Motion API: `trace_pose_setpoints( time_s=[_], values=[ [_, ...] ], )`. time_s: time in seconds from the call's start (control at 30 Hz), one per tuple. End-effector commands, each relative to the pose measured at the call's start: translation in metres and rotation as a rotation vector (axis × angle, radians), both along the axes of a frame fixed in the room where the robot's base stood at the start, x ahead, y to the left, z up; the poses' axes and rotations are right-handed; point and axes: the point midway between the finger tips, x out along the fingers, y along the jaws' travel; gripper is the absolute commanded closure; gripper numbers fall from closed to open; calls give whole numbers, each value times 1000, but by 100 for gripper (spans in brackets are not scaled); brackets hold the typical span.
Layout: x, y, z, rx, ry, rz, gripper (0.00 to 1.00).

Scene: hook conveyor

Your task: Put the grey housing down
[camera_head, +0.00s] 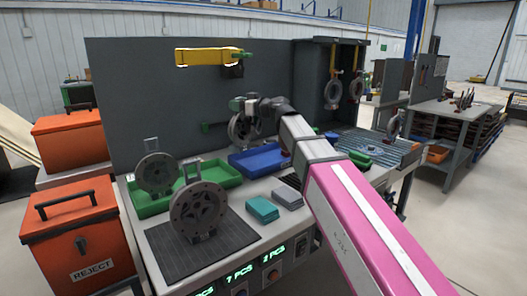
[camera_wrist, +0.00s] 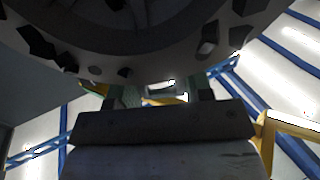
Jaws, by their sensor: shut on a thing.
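My gripper (camera_head: 240,104) is at the back of the bench, shut on a grey round housing (camera_head: 239,128) that hangs below it in front of the dark back panel. In the wrist view the housing (camera_wrist: 150,38) fills the top of the picture, close to the green-padded fingers (camera_wrist: 158,96). In the head view my wrist partly hides its right side. A blue tray (camera_head: 262,171) lies below and nearer; I cannot tell whether the housing is directly over it. A similar housing (camera_head: 198,208) stands on a black mat (camera_head: 170,254), and another (camera_head: 157,174) stands in a green tray (camera_head: 222,180).
A yellow bar (camera_head: 205,57) sticks out high on the back panel (camera_head: 140,85). Teal (camera_head: 262,209) and grey (camera_head: 288,196) blocks lie on the bench front. Hanging housings (camera_head: 333,93) show at right. Orange reject bins (camera_head: 75,225) stand at left.

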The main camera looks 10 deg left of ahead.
Motion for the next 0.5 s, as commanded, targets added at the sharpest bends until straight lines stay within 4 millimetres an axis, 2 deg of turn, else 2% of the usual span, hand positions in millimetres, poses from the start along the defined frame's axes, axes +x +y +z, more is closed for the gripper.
trace_pose_setpoints(
  time_s=[0.17, 0.5],
  values=[
    [22, -10, -13, 0, 2, -2, 100],
    [78, -36, -50, 1, 2, -3, 100]
  ],
)
